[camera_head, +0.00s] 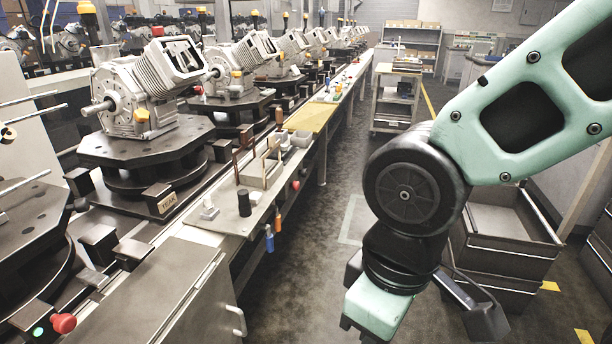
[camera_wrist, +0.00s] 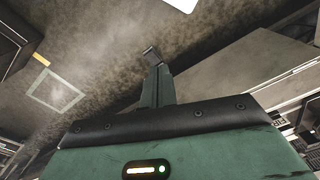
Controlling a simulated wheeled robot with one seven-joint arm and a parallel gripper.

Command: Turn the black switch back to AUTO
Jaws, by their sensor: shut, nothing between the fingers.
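I cannot make out a black switch with an AUTO mark for certain. A small black upright cylinder (camera_head: 244,203) stands on the near end of the bench ledge; whether it is the switch I cannot tell. At the lower left, a red knob (camera_head: 62,322) sits near a green light (camera_head: 38,332) on the conveyor's edge. My gripper (camera_wrist: 152,55) shows in the wrist view with its fingers together and empty, over bare floor. In the head view its mint body hangs right of the bench, at the bottom edge, well apart from the controls; its fingertips are hidden there.
Motor housings (camera_head: 137,95) stand on dark pallets along the conveyor at left. A cabinet with a handle (camera_head: 165,300) is at the near left. Grey bins (camera_head: 510,225) stand behind my arm, and a cart (camera_head: 397,100) is further back. The aisle floor is clear.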

